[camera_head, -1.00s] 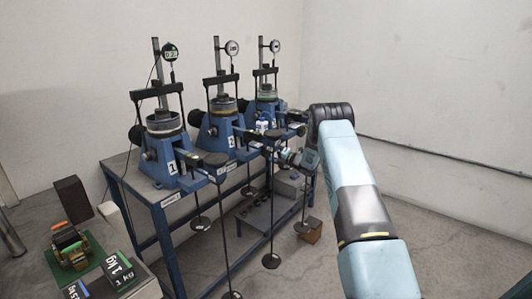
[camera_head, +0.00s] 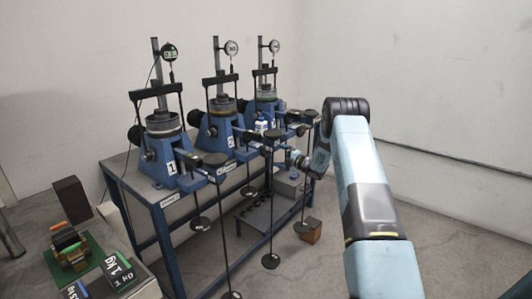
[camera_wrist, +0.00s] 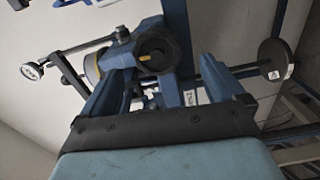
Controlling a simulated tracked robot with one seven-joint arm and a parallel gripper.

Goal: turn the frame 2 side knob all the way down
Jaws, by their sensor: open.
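Frame 2 (camera_head: 222,130) is the middle of three blue lever frames on the bench, with a "2" label on its front. A dark lobed knob (camera_wrist: 152,52) with a yellow mark shows in the wrist view on a blue frame; its frame number is not readable there. My gripper (camera_wrist: 158,72) is open and empty, one finger on each side of the knob in the picture. The fingertips appear short of the knob, without visible contact. In the head view my gripper (camera_head: 298,159) is by the levers, to the right of frame 2. The side knob facing it is hard to make out there.
Frame 1 (camera_head: 160,150) stands at left and frame 3 (camera_head: 266,105) behind at right. Hanging rods with weight discs (camera_head: 271,261) crowd the bench (camera_head: 155,203) front. One disc (camera_wrist: 276,58) is right of my gripper. A dial gauge (camera_wrist: 32,71) is at left. Floor at right is clear.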

